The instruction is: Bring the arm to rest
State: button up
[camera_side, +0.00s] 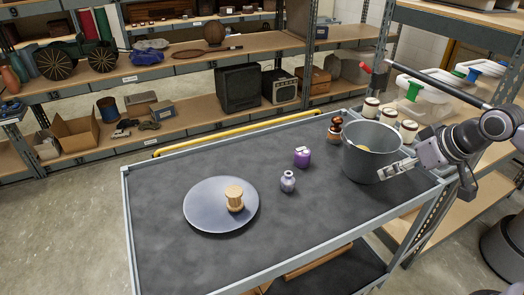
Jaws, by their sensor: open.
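My gripper (397,169) is open at the right end of the cart, in front of the grey metal bucket (368,162). From this angle I cannot tell whether it touches the bucket. Nothing shows between its fingers. My arm reaches in from the right edge of the picture. Something yellow shows inside the bucket, mostly hidden by its wall.
On the dark cart top (310,222) stand a blue-grey plate (205,210) with a wooden spool (235,200), a small vase (288,181), a purple jar (302,157) and a brown figure (335,130). Several lidded jars (409,130) stand behind the bucket. The cart's front middle is clear.

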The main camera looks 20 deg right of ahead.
jog(key=s+f, duration=0.2)
jog(key=shift+s+a+f, duration=0.1)
jog(key=shift+s+a, duration=0.2)
jog(key=shift+s, duration=0.05)
